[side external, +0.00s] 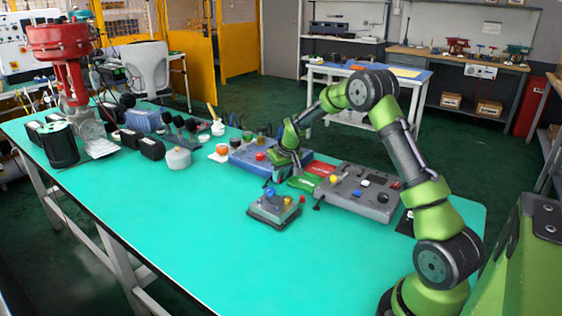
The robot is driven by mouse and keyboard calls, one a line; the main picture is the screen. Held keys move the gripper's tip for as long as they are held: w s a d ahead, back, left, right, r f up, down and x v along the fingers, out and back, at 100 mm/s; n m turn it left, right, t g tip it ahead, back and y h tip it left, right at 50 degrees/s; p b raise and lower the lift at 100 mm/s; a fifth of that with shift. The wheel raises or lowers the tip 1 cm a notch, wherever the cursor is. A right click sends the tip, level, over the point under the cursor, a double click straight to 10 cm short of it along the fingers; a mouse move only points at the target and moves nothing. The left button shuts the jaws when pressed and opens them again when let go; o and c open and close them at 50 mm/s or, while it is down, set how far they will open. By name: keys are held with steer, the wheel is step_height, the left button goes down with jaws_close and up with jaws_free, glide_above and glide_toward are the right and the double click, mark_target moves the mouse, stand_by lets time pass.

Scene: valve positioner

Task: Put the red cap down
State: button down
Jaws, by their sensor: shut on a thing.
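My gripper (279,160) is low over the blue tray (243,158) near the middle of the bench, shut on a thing. A small red round piece, which looks like the red cap (260,156), shows at the left side of the fingers. The fingers are small and dark in this view. I cannot tell whether the cap touches the tray. Part of the tray is hidden behind my gripper.
A grey control box (358,190) with knobs stands right of my gripper. A smaller box with blue and yellow knobs (274,208) stands in front. A red valve actuator (62,50) and several dark parts are at left. The front of the green bench (170,235) is clear.

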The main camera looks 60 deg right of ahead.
mark_target(278, 191)
steer(key=shift+f, duration=2.05)
steer(key=shift+f, duration=0.1)
steer(key=c, duration=1.1)
jaws_free()
steer(key=v, duration=1.2)
steer(key=s+a+r+t+y, duration=0.1)
steer(key=s+a+r, duration=0.2)
steer(key=a+r, duration=0.3)
steer(key=s+a+r+t, duration=0.1)
steer(key=s+a+r, duration=0.35)
steer(key=a, duration=0.25)
steer(key=s+a+y, duration=0.1)
steer(key=s+a, duration=0.3)
steer(key=s, duration=0.1)
steer(key=s+a+r+y, duration=0.1)
steer(key=s+a, duration=0.3)
steer(key=s, duration=0.1)
steer(key=s+a+r+t, duration=0.1)
steer(key=s+a, duration=0.3)
steer(key=s, duration=0.1)
steer(key=shift+s+a+r+y, duration=0.15)
steer(key=shift+s+a+y, duration=0.2)
steer(key=shift+a+y, duration=0.05)
